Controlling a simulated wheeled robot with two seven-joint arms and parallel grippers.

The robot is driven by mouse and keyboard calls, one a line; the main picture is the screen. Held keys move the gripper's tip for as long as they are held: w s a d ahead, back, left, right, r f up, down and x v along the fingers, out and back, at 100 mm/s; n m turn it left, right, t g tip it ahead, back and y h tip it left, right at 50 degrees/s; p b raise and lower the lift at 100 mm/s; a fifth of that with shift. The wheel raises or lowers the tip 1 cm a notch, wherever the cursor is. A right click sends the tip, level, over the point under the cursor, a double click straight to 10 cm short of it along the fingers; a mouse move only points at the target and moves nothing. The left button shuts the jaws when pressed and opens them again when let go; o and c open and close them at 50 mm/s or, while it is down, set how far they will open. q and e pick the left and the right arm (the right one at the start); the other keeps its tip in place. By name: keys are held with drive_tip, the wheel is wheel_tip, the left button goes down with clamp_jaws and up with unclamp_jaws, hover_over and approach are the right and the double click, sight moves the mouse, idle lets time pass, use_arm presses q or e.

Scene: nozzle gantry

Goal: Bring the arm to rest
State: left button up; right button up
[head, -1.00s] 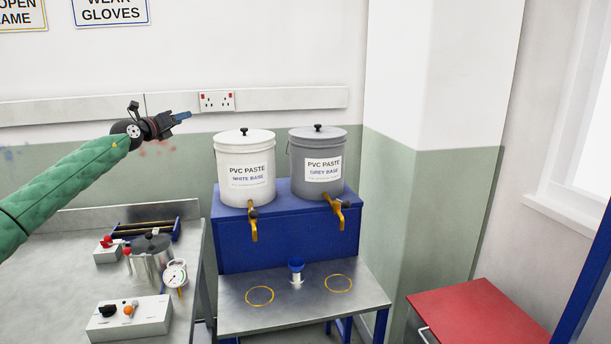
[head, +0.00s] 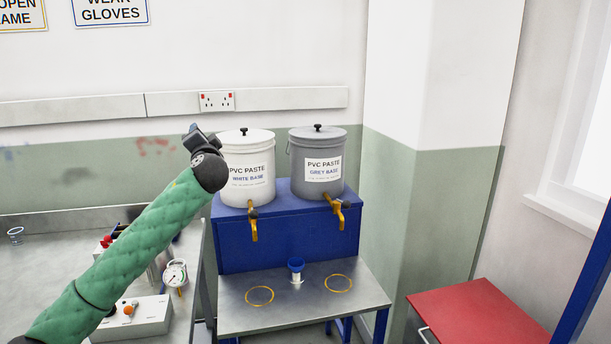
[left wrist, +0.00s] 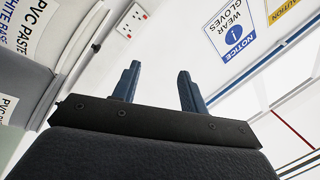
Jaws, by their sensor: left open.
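My left arm, in a green quilted sleeve, comes in from the lower left in the head view. Its wrist is raised in front of the left edge of the white paste bucket (head: 247,165), and the fingers are hidden from the head camera. In the left wrist view, the two blue fingers of my left gripper (left wrist: 158,88) stand apart with nothing between them. They point up towards the wall, with the socket and the gloves notice beyond. My right gripper is not in view.
A grey paste bucket (head: 318,170) stands beside the white one on a blue stand (head: 285,240). Below is a metal shelf (head: 240,316) with a small blue-topped cup (head: 296,270). A gauge (head: 175,273) and control box (head: 150,318) sit on the left bench. A red cabinet (head: 475,315) is at right.

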use_arm(q)
drive_tip(key=s+d+f+n+g+h, duration=0.1)
drive_tip(key=s+d+f+g+h, duration=0.15)
drive_tip(key=s+f, duration=0.7)
drive_tip(key=s+d+f+g+h, duration=0.2)
drive_tip(key=s+d+f+g, duration=0.25)
drive_tip(key=f, duration=1.05)
drive_tip(key=s+d+f+n+g+h, duration=0.1)
drive_tip(key=s+d+f+g+h, duration=0.15)
drive_tip(key=s+f, duration=0.75)
drive_tip(key=s+d+f+n+g+h, duration=0.1)
drive_tip(key=s+f+g, duration=0.7)
drive_tip(key=s+f, duration=2.5)
drive_tip(key=s+d+n, duration=0.1)
drive_tip(key=s+d, duration=0.1)
drive_tip(key=s, duration=0.2)
drive_tip(key=shift+s+f+n+h, duration=0.25)
drive_tip(key=shift+f+n+h, duration=0.1)
drive_tip(key=shift+n+h, duration=0.05)
drive_tip(key=shift+w, duration=0.1)
